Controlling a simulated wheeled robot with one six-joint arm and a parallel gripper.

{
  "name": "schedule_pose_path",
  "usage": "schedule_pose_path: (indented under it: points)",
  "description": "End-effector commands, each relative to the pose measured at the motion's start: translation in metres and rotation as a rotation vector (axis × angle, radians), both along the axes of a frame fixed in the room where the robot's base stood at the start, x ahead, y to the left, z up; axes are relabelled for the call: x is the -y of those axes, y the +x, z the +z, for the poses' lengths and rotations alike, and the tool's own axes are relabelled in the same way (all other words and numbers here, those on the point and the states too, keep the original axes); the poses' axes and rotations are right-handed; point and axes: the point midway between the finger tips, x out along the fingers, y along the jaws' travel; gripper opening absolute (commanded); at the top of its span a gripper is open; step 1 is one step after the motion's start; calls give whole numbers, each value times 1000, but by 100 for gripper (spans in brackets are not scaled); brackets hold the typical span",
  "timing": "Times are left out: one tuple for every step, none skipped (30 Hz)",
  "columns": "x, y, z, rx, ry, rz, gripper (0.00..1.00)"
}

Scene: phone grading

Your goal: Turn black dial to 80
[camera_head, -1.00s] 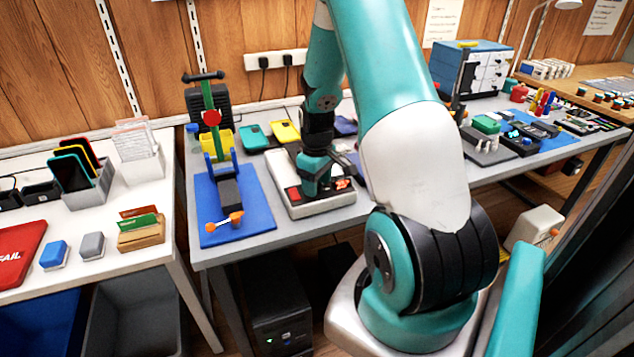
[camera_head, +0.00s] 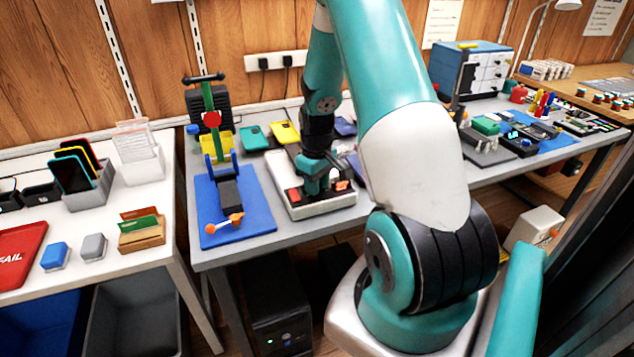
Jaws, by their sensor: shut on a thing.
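A white device (camera_head: 322,206) with a dark top lies on the grey bench, left of my arm's base. A red switch (camera_head: 294,195) is at its front left, and a small red lit display (camera_head: 342,185) is at its front right. My gripper (camera_head: 318,190) points down onto the device's front, between the switch and the display. It is shut on the black dial there, which its fingers and body hide. The dial's mark and the display's digits are too small to read.
A blue mat (camera_head: 258,219) with a green-handled press lies left of the device. A white table with phones and boxes stands at the left.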

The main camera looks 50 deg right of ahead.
Motion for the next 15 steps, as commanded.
schedule_pose_path:
  points:
    - [0,0,2,0,0,-31,6]
    - [0,0,2,0,0,-53,6]
    - [0,0,2,0,0,-84,6]
    - [0,0,2,0,0,-109,6]
    - [0,0,2,0,0,-136,6]
    - [0,0,2,0,0,-171,6]
    - [0,0,2,-1,0,-199,6]
    - [0,0,2,-1,0,-227,6]
    - [0,0,2,-1,0,-263,6]
    - [0,0,2,0,0,-291,6]
    - [0,0,2,0,0,-318,6]
    - [0,0,2,0,0,-353,6]
    - [0,0,2,1,-1,-380,6]
    - [0,0,2,1,-1,-406,6]
    - [0,0,2,1,-1,-439,6]
